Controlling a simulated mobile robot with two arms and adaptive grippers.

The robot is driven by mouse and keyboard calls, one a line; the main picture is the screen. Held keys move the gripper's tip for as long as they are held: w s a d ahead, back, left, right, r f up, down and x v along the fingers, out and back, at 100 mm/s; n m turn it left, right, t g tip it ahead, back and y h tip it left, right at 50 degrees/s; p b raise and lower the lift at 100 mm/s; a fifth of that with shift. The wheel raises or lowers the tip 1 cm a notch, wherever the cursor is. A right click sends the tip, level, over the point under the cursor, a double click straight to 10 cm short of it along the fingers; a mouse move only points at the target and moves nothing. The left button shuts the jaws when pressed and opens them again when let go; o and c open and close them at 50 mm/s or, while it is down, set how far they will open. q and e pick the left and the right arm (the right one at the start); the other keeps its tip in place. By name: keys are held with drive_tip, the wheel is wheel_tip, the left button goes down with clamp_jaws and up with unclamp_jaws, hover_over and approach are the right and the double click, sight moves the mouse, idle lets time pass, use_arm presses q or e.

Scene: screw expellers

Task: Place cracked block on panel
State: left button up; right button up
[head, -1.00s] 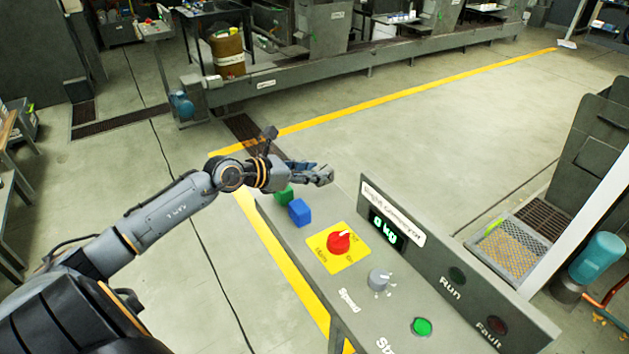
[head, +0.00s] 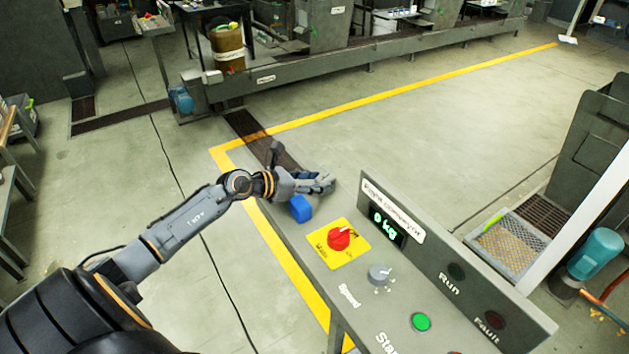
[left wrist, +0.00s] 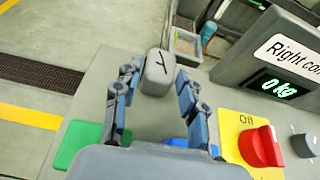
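The cracked block is a small grey block (left wrist: 158,72) with a dark forked crack on it. It shows in the left wrist view between the two fingertips of my left gripper (left wrist: 160,78), which appears shut on it. Whether the block touches the panel is unclear. My right gripper is not in view.
A blue block (head: 300,208) sits on the panel beside my gripper, partly covered by it. A green block (left wrist: 78,143) shows in the left wrist view, left of the fingers. A red switch (head: 340,238) on a yellow plate and a grey knob (head: 380,274) stick up nearby.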

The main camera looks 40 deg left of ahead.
use_arm(q)
drive_tip(key=shift+o, duration=0.7)
drive_tip(key=shift+r, duration=0.1)
drive_tip(key=shift+r, duration=0.2)
drive_tip(key=b+v, duration=0.1)
drive_tip(key=v, duration=0.9)
drive_tip(key=shift+s+b, duration=0.4)
drive_tip(key=shift+s+a+r, duration=0.3)
drive_tip(key=shift+s+r, duration=0.1)
drive_tip(key=shift+s, duration=0.05)
drive_tip(key=shift+f, duration=0.1)
